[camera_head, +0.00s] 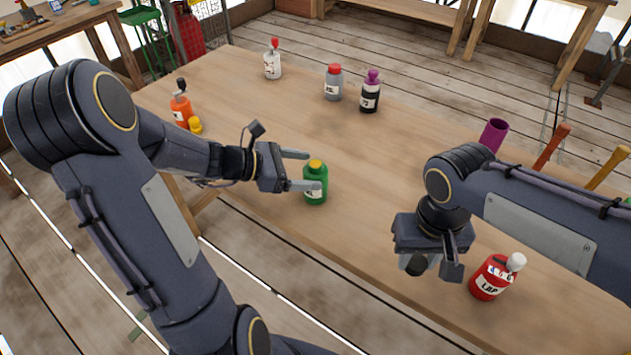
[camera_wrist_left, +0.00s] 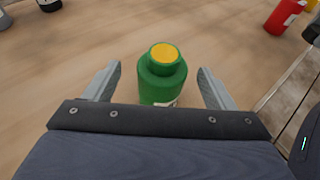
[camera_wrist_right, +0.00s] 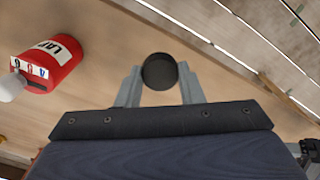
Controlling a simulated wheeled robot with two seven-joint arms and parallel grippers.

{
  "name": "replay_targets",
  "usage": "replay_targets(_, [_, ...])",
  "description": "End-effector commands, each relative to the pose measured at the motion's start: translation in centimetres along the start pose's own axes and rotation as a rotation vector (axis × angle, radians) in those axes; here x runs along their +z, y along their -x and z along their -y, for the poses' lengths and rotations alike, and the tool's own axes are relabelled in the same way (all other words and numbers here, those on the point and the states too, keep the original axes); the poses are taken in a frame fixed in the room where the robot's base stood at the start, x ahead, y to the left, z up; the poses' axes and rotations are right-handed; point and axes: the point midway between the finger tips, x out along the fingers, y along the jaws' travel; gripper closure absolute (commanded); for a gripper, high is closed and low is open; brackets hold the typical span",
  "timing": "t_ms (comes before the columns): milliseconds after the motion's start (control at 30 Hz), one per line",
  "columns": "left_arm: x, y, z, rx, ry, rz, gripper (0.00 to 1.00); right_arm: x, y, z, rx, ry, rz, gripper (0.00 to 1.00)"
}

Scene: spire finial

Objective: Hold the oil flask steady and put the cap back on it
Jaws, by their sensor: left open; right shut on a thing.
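A green flask (camera_head: 315,191) with a round yellow top stands upright on the table; its label is partly hidden. I take it to be the oil flask. It also shows in the left wrist view (camera_wrist_left: 162,82), between the fingers. My left gripper (camera_head: 309,170) is open, one finger on each side of the flask, with gaps visible in the left wrist view. My right gripper (camera_wrist_right: 161,70) is shut on a round black cap (camera_wrist_right: 160,72). In the head view the cap (camera_head: 415,266) hangs below the right gripper, right of and nearer than the green flask.
A red bottle (camera_head: 488,279) with a white top stands just right of my right gripper. A white bottle (camera_head: 272,66), a grey bottle (camera_head: 333,85) and a black bottle (camera_head: 370,98) stand at the back. An orange bottle (camera_head: 180,108) is at left, a purple cup (camera_head: 493,134) at right.

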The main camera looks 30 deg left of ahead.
Motion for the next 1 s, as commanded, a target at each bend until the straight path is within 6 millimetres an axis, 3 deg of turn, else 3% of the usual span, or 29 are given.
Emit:
replay_targets(333, [-0.4, -4.6, 0.3, -0.004, 0.000, 0.001, 0.23, 0.0, -0.3, 0.0, 0.000, 0.000, 0.000, 0.87])
replay_targets(733, [-0.3, -5.0, 0.3, -0.001, 0.000, 0.000, 0.23, 0.0, -0.3, 0.0, 0.000, 0.000, 0.000, 0.87])
replay_targets(1000, [-0.3, -5.0, 0.3, -0.001, 0.000, 0.000, 0.55, 0.0, -0.3, 0.0, 0.000, 0.000, 0.000, 0.87])
